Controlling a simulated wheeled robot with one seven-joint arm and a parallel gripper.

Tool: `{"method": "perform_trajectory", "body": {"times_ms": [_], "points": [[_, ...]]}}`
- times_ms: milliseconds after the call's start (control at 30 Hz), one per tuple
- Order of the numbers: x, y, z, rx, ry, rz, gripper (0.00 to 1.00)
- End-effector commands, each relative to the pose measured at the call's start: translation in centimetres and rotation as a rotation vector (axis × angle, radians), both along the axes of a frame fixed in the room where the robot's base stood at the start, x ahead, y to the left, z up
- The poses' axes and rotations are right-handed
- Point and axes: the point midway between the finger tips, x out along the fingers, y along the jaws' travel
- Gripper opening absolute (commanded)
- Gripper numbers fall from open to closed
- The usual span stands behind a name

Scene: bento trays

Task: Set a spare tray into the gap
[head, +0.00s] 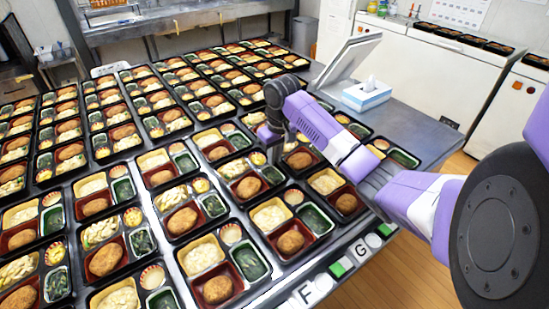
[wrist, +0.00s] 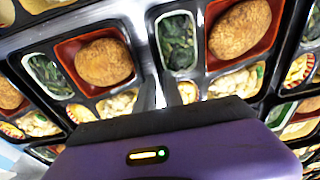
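Filled black bento trays (head: 226,262) stand in close rows on a steel table, each with a brown fried patty in a red compartment, greens and pale food. My gripper (head: 274,156) points down among the trays near the right side of the rows. In the wrist view its two fingertips (wrist: 159,92) are close together over the border between two trays, one on the left (wrist: 50,97) and one on the right (wrist: 196,80). I cannot tell whether they touch or pinch a rim. No clearly empty tray place shows; my arm hides part of the rows.
A tissue box (head: 366,96) and a tilted screen (head: 347,58) stand on the bare right end of the table (head: 425,137). More bento trays (head: 449,33) line a white counter at the back right. Lettered tiles (head: 322,283) run along the front edge.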

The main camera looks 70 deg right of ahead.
Motion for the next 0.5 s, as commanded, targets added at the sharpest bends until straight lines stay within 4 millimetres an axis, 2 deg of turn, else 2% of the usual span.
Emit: {"method": "perform_trajectory", "body": {"times_ms": [167, 367, 400, 500], "points": [[-0.1, 0.1, 2.8, -0.002, -0.003, 0.002, 0.12], [-0.6, 0.4, 6.9, -0.002, -0.003, 0.002, 0.12], [-0.8, 0.3, 8.2, -0.003, -0.001, 0.002, 0.12], [-1.1, 0.4, 9.9, -0.004, 0.000, 0.001, 0.12]]}}
